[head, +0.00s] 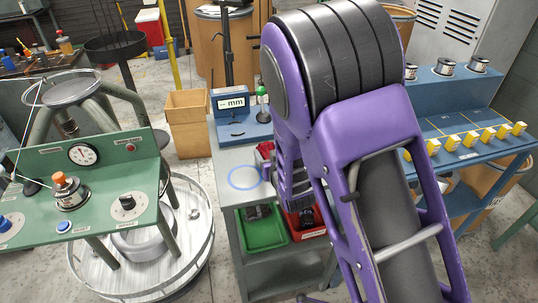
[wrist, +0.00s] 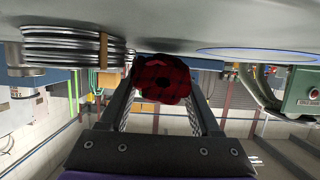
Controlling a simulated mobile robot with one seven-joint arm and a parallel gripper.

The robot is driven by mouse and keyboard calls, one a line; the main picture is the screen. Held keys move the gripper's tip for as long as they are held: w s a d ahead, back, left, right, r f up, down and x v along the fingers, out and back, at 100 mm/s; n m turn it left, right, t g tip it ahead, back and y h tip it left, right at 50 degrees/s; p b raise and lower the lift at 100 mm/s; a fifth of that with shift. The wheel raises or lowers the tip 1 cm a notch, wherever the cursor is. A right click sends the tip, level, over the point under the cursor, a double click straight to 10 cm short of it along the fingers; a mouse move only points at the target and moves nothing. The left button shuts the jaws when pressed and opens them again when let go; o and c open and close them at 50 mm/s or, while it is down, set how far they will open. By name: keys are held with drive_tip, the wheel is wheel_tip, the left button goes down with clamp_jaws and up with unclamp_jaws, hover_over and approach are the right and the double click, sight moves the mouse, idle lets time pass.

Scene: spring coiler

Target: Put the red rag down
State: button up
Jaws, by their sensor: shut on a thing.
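The red rag (wrist: 162,80), a dark-checked crumpled bundle, is between the two fingers of my gripper (wrist: 160,76) in the wrist view. The gripper is shut on it. The grey bench top (wrist: 170,25) fills the upper part of that view, very close to the rag; I cannot tell if they touch. A blue ring outline (wrist: 255,52) is marked on the bench top, to the right of the rag. In the head view the ring (head: 245,178) lies on the bench, just left of my purple arm, which hides most of the gripper. Only a small reddish patch shows there.
A stack of wire rings (wrist: 65,45) stands left of the rag in the wrist view. In the head view a blue "mm" gauge (head: 232,103) stands at the bench's back. Green (head: 262,232) and red (head: 318,222) bins sit on the shelf below. A green machine (head: 85,180) stands left.

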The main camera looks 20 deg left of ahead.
drive_tip(key=shift+f, duration=0.2)
drive_tip(key=shift+f, duration=0.15)
drive_tip(key=o, duration=1)
drive_tip(key=shift+o, duration=0.2)
